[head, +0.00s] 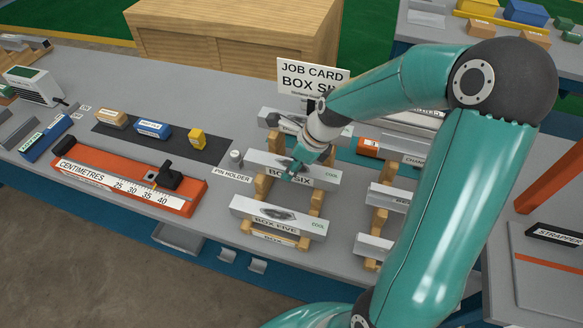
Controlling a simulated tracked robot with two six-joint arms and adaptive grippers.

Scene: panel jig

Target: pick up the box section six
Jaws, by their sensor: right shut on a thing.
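The box section six (325,179) is a light grey bar labelled "BOX SIX", lying across the wooden rack (262,188) in the middle of the bench. My right gripper (294,174) reaches down from the right and is shut on box section six near its middle. The fingers and wrist cover part of the bar and its label. I cannot tell whether the bar is clear of the rack. A job card (312,77) behind the rack reads "BOX SIX". My left gripper is not in view.
Box five (278,216) lies in front on the same rack, with another bar behind. More bars sit on a second rack (381,218) to the right, under my arm. A pin holder (236,158) and an orange centimetre gauge (130,187) stand left.

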